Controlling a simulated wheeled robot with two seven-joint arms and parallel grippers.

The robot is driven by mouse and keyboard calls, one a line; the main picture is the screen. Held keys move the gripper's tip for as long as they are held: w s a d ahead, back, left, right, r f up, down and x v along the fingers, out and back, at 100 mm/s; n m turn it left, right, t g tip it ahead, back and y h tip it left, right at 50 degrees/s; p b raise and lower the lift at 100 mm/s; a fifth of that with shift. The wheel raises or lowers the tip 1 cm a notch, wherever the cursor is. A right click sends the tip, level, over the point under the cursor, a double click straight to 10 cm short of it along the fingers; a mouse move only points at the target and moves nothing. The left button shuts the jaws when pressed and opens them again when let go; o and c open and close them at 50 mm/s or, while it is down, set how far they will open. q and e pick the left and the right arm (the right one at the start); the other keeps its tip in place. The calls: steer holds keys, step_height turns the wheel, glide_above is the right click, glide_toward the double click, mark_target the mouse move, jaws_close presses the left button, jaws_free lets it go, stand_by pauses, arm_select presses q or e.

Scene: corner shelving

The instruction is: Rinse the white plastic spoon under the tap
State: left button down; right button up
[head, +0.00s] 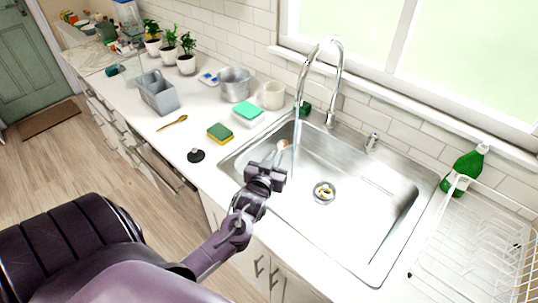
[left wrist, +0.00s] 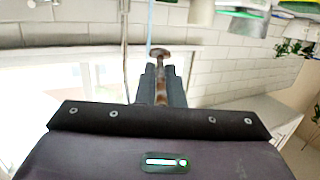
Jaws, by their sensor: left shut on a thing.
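My left gripper (head: 268,168) is over the left part of the steel sink and shut on a spoon. The spoon's pale, brown-tinged bowl (head: 282,145) points up and away from me, close to the thin water stream (head: 295,150). I cannot tell if the water touches it. In the left wrist view the spoon (left wrist: 160,53) sticks out between the fingers (left wrist: 161,84), its bowl brownish. The curved tap (head: 334,75) stands behind the sink (head: 340,165) and is running. My right gripper is not in view.
Left of the sink are a yellow-green sponge (head: 220,133), a black stopper (head: 196,155), a wooden spoon (head: 172,123), a teal-topped box (head: 247,112) and a grey caddy (head: 157,92). A green bottle (head: 465,168) and a white dish rack (head: 475,240) stand at right.

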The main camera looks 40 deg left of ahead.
arm_select(q)
steer(key=shift+w+a+f+b, duration=0.1)
steer(key=shift+w+f+b, duration=0.2)
steer(key=shift+w+b, duration=0.4)
steer(key=w, duration=0.1)
steer(key=w+b, duration=0.1)
steer(key=w, duration=0.1)
steer(key=shift+w+a+f+b, duration=0.1)
steer(key=shift+w+f+b, duration=0.2)
steer(key=shift+w+b, duration=0.1)
steer(key=shift+w+a+f+b, duration=0.15)
steer(key=shift+w+b, duration=0.2)
steer(key=shift+w, duration=0.45)
steer(key=shift+w+d+f+b, duration=0.1)
steer(key=shift+w+b, duration=0.2)
steer(key=shift+w, duration=0.45)
steer(key=shift+d, duration=0.55)
steer(key=p, duration=0.5)
glide_toward(284, 151)
steer(key=shift+f+x, duration=0.2)
steer(key=shift+x, duration=0.6)
steer(key=shift+f+x, duration=0.2)
steer(key=shift+x, duration=0.6)
steer(key=shift+f+x, duration=0.2)
steer(key=shift+x, duration=0.65)
